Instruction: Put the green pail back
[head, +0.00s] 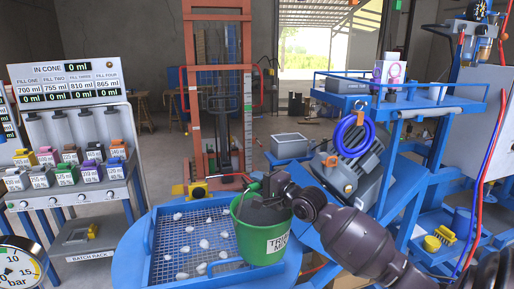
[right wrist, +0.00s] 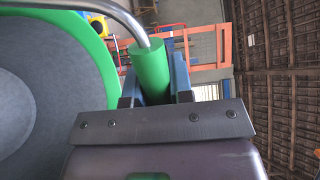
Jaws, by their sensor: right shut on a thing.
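The green pail (head: 264,242) with dark contents or interior and white lettering is at the front middle of the head view, upright, overlapping the right edge of a blue mesh tray. My right gripper (head: 262,190) is at the pail's top. In the right wrist view, its fingers (right wrist: 156,90) are shut on the green grip (right wrist: 150,72) of the pail's metal handle. The pail's green rim and grey inside (right wrist: 40,90) fill the left of that view. I cannot tell whether the pail's bottom touches the table. My left gripper is not in view.
The blue mesh tray (head: 157,240) with several white lumps lies on a round blue table (head: 126,270). A rack of small coloured containers (head: 70,175) stands left. A blue trolley (head: 400,102) with a coiled blue hose (head: 355,135) stands right. A red-framed machine (head: 187,60) stands behind.

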